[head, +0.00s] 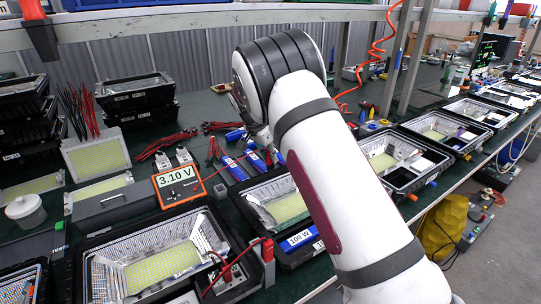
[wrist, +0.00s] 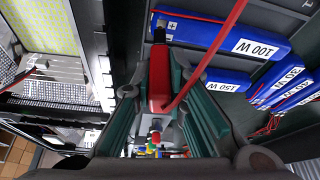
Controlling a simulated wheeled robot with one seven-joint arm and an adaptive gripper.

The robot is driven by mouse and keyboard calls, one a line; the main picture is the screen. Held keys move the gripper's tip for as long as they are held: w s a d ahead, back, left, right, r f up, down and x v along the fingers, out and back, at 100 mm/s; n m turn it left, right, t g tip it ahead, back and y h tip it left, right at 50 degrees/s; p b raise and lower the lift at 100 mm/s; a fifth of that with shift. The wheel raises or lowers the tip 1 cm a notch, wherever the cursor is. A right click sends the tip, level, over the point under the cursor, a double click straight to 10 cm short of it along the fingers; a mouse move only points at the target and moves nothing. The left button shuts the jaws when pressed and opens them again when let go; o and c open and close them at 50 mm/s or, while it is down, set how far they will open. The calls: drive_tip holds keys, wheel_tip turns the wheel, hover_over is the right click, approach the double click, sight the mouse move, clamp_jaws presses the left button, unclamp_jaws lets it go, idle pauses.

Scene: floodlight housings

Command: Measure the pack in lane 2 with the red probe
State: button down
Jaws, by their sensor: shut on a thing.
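In the wrist view my gripper (wrist: 160,85) has its green fingers shut on the red probe (wrist: 158,78), from which a red cable runs up to the right. The probe's black tip points at the "+" end of a blue pack (wrist: 225,38) labelled 100 W. I cannot tell whether it touches. In the head view the orange-framed meter (head: 178,181) reads 3.10 V. Blue packs (head: 234,168) lie right of it. My arm hides the gripper there. No lane number is legible.
Black floodlight housings (head: 150,262) line the bench, with more along the right edge (head: 400,160). Stacked housings (head: 135,98) and red and black leads (head: 80,108) stand at the back left. A white jar (head: 25,210) is at the left. Another 100 W pack (head: 299,240) lies at the front.

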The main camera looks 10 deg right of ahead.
drive_tip(key=shift+f+b, duration=0.4)
drive_tip(key=shift+f, duration=0.2)
idle(2.0)
drive_tip(key=shift+r+p, duration=0.6)
drive_tip(key=shift+r, duration=3)
